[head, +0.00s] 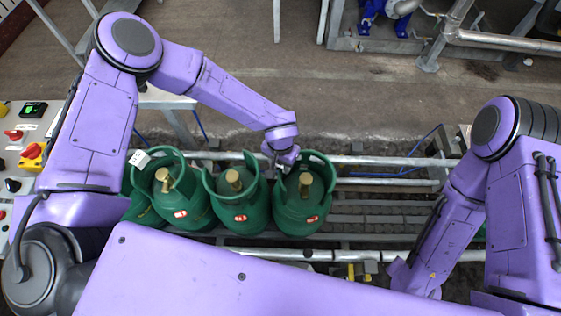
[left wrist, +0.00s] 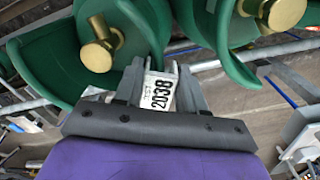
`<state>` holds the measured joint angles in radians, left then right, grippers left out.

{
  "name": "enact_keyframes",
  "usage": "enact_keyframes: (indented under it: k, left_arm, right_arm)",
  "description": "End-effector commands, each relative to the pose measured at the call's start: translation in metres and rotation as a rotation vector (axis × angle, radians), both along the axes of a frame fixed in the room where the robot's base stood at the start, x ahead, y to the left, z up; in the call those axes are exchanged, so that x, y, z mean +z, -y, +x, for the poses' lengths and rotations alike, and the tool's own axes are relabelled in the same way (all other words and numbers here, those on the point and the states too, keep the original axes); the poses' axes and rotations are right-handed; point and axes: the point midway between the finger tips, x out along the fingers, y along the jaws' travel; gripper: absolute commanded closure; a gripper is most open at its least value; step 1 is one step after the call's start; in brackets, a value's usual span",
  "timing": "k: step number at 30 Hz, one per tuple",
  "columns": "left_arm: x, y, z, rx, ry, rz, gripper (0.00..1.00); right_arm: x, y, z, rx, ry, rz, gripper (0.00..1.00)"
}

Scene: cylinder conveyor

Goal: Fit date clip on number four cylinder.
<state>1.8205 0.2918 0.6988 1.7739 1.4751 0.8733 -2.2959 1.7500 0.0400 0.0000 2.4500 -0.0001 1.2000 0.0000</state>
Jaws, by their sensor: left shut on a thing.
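My left gripper (head: 283,160) is at the collar of the rightmost green cylinder (head: 290,216), at its upper left side. In the left wrist view, the left gripper (left wrist: 160,88) is shut on a white date clip (left wrist: 158,95) with the dark digits 2038. The clip is close to a green collar (left wrist: 148,25); I cannot tell if it touches. The middle cylinder (head: 236,222) and a left cylinder (head: 190,200) stand upright beside it. Another green cylinder at far left is partly hidden. The right gripper is hidden behind my body.
Brass valves (head: 305,180) rise inside the collars. A white tag (head: 139,158) sits at the far left collar. A button panel (head: 20,150) is at the left edge.

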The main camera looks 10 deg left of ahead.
Motion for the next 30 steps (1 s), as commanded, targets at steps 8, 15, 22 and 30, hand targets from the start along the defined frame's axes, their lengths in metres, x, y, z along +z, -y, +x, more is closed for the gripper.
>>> enact_keyframes:
  k: [8, 15, 22, 30]
  left_arm:
    - [-0.008, 0.0, 0.0, 0.0, 0.0, 0.0, 0.89]
    - [-0.014, 0.0, 0.0, 0.0, 0.0, 0.0, 0.89]
    - [-0.012, 0.0, 0.0, 0.0, 0.0, 0.0, 0.3]
    - [0.001, 0.0, 0.001, 0.0, 0.003, -0.001, 0.3]
  right_arm:
    - [-0.005, 0.0, 0.0, 0.0, 0.0, 0.0, 0.57]
    - [-0.008, 0.0, 0.0, 0.0, 0.0, 0.0, 0.57]
    - [-0.007, 0.0, 0.0, 0.0, 0.0, 0.0, 0.57]
    - [-0.011, 0.0, 0.0, 0.0, 0.0, 0.0, 0.57]
